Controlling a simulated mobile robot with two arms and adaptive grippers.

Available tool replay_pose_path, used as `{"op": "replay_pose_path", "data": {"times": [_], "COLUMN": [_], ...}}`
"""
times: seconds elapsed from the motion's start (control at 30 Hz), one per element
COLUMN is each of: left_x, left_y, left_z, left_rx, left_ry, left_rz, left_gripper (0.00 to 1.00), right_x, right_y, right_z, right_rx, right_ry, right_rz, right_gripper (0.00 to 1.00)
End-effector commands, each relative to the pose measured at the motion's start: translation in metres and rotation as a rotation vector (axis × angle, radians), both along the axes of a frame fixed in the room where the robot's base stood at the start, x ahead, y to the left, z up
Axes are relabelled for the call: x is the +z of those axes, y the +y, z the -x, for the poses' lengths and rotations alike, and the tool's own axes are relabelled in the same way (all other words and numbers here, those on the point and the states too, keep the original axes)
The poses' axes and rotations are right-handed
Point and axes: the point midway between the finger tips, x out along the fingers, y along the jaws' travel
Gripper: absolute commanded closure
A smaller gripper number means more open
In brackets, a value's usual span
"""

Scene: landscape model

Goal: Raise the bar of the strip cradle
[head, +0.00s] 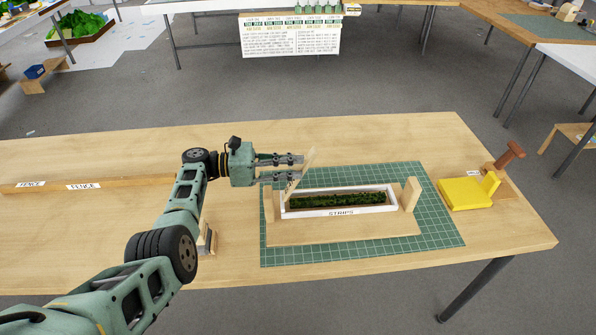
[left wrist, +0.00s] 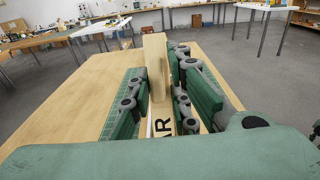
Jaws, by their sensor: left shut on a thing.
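The strip cradle (head: 345,231) is a pale wooden base on a green cutting mat, with an upright block at its right end. It holds a white tray (head: 365,209) of dark green strips, labelled STRIPS. A thin pale wooden bar (head: 304,167) stands tilted at the cradle's left end, its top leaning right. My left gripper (head: 291,168) is shut on the bar above that end. In the left wrist view the bar (left wrist: 155,55) rises between the fingers, and part of a label reading "AR" shows below. My right gripper is not in view.
The green mat (head: 440,225) lies around the cradle. A yellow block (head: 465,194) and a brown-handled wooden tool (head: 508,154) are at the right. A wooden rail (head: 125,181) labelled FENCE lies at the left. The front of the table is mostly clear.

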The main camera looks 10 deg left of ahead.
Motion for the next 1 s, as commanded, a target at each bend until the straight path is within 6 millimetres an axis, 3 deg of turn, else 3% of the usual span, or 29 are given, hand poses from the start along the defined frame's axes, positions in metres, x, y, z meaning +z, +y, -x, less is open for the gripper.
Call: {"op": "replay_pose_path", "data": {"times": [0.03,0.3,0.83,0.87,1.0], "left_x": [-0.005,-0.002,0.0,0.0,0.0], "left_y": [0.004,0.015,0.018,0.018,0.017], "left_z": [0.001,0.005,0.007,0.007,0.007], "left_rx": [0.002,-0.001,-0.004,-0.004,-0.004], "left_ry": [-0.009,-0.033,-0.036,-0.036,-0.036], "left_rz": [0.02,0.107,0.126,0.126,0.127], "left_gripper": [1.0,1.0,1.0,0.8,0.69], "right_x": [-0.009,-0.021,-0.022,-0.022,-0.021], "right_y": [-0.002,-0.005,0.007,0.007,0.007], "right_z": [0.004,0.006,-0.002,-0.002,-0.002], "right_rx": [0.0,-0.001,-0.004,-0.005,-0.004], "right_ry": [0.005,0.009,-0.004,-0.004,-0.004], "right_rz": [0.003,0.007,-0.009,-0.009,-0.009], "right_gripper": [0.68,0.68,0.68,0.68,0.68]}}
